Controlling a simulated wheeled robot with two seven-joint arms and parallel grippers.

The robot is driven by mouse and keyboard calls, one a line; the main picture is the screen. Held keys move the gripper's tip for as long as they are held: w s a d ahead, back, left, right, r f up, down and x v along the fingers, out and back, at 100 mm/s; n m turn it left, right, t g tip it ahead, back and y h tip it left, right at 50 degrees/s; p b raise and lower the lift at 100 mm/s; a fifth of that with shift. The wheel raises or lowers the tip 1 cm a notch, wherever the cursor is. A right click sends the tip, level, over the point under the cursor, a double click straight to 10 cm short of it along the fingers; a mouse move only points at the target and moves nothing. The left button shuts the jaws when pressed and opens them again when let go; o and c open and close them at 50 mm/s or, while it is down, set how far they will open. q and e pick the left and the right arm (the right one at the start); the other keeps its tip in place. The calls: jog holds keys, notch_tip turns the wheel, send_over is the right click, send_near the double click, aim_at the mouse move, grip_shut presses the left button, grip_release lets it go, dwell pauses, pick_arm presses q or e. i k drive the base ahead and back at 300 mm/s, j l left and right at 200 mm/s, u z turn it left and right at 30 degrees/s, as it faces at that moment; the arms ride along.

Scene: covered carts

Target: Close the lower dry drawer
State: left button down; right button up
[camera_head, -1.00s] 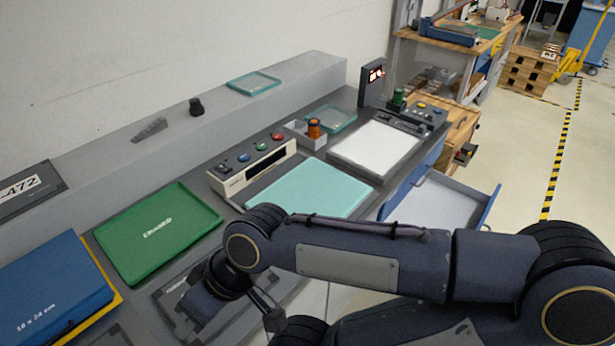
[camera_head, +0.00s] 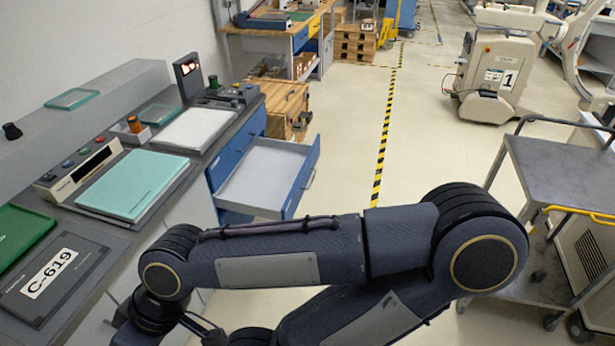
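A blue-fronted drawer (camera_head: 306,178) with a pale inside stands pulled out from the blue cabinet (camera_head: 238,148) under the bench. No label on it is readable, so I cannot tell by name whether it is the lower dry drawer. My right arm crosses the lower part of the picture in front of the drawer's near side, its wrist at the lower left. My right gripper (camera_head: 165,325) hangs below the wrist, left of and nearer than the drawer, apart from it. Its fingertips are mostly cut off by the frame edge. My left gripper is not in view.
The bench top carries a teal pad (camera_head: 135,183), a white plate (camera_head: 193,130), a button box (camera_head: 78,170) and a dark C-619 cassette (camera_head: 50,272). A grey cart (camera_head: 560,172) stands at right. The floor right of the drawer is clear.

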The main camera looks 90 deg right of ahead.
aim_at(271, 179)
jog(key=z, duration=2.9)
jog(key=i+l+u, duration=0.15)
jog(key=i, duration=0.4)
jog(key=i+l+u, duration=0.1)
jog(key=i, duration=0.45)
jog(key=i+l+u, duration=0.15)
jog(key=i+l, duration=0.25)
jog(key=i+l+u, duration=0.1)
jog(key=i+l, duration=0.2)
jog(key=i, duration=0.35)
jog(key=i+l+u, duration=0.15)
jog(key=i+l, duration=0.2)
jog(key=i, duration=0.15)
